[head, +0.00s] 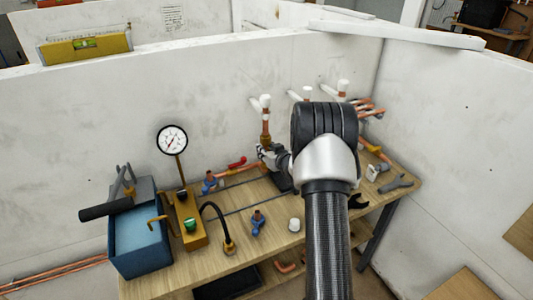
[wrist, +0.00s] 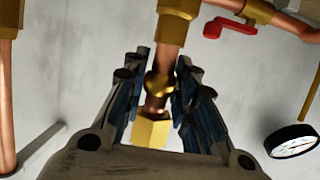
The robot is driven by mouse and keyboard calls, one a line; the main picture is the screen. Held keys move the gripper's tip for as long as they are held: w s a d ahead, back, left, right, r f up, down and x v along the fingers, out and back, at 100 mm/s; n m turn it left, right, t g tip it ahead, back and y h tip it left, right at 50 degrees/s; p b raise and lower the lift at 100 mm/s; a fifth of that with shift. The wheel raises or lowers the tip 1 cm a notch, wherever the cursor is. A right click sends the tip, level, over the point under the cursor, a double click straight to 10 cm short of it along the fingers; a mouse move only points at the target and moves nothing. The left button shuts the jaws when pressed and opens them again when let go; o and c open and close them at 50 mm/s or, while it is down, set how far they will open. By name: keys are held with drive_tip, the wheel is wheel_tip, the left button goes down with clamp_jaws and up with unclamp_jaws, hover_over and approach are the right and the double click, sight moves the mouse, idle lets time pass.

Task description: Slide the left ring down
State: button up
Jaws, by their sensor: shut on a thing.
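The left pipe (head: 265,123) is an upright copper pipe under a white cap, with brass fittings. My gripper (head: 264,150) is at its lower part in the head view. In the wrist view the fingers of my gripper (wrist: 160,82) are closed in on both sides of a rounded brass ring (wrist: 159,87) around the copper pipe. A brass nut (wrist: 152,131) is on one side of the ring along the pipe, and a brass fitting (wrist: 178,10) is on the other, with bare copper between it and the ring. In the head view my gripper hides the ring.
A red-handled valve (wrist: 230,27) is close to the fitting. A dial gauge (head: 172,139) stands left on the bench (head: 190,263). Two more capped stubs (head: 307,93) (head: 342,87) are to the right. A blue box (head: 140,240) and loose fittings (head: 258,222) occupy the bench.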

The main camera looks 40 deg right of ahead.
drive_tip(key=shift+f+b, duration=1)
drive_tip(key=shift+f, duration=0.35)
drive_tip(key=o, duration=0.9)
drive_tip(key=shift+r, duration=0.1)
drive_tip(key=shift+p+v, duration=0.75)
drive_tip(key=shift+v, duration=2.75)
